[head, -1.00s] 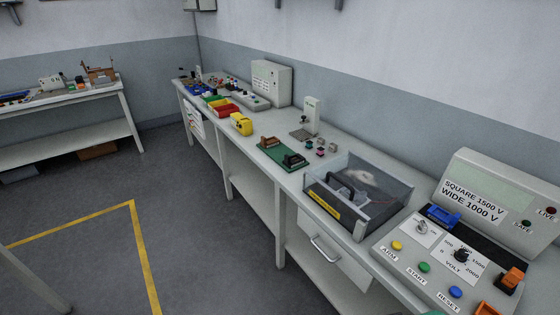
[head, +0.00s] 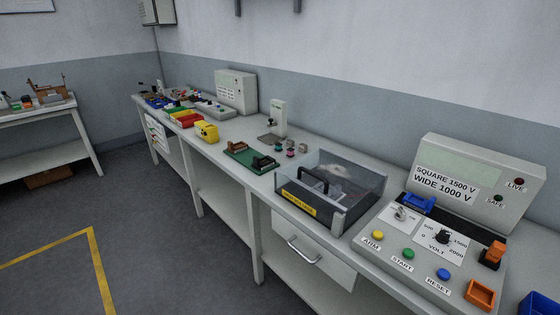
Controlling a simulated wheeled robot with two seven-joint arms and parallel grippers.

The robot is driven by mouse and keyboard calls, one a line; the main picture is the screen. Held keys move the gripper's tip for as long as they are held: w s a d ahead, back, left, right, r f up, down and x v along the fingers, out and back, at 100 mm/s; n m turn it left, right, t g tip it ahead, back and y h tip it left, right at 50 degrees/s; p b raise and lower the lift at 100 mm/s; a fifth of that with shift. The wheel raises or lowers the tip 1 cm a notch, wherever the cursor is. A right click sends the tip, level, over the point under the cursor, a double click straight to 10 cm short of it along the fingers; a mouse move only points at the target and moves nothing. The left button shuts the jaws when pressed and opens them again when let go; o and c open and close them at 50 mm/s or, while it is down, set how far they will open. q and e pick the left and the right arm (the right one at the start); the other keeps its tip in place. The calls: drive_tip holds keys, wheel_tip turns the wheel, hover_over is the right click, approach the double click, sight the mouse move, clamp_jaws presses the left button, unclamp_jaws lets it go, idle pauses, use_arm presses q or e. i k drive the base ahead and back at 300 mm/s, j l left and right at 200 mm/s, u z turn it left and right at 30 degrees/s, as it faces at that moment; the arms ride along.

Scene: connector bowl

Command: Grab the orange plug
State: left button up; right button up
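An orange plug (head: 493,253) stands upright on the dark strip at the right end of the grey tester panel (head: 345,250), at the right of the head view. Its lower part is dark. An open orange holder or socket (head: 480,294) sits at the panel's front right corner; I cannot tell its exact kind. A blue connector piece (head: 420,204) sits on the same dark strip further left. Neither of my grippers is in view.
A clear-lidded box (head: 330,190) with a black handle stands left of the panel. A blue bin (head: 540,305) is at the lower right edge. A sloped display box (head: 470,182) rises behind the plug. The floor (head: 150,240) in front is open.

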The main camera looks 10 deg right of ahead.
sight(494, 254)
drive_tip(key=k+z, duration=0.1)
drive_tip(key=z, duration=1.75)
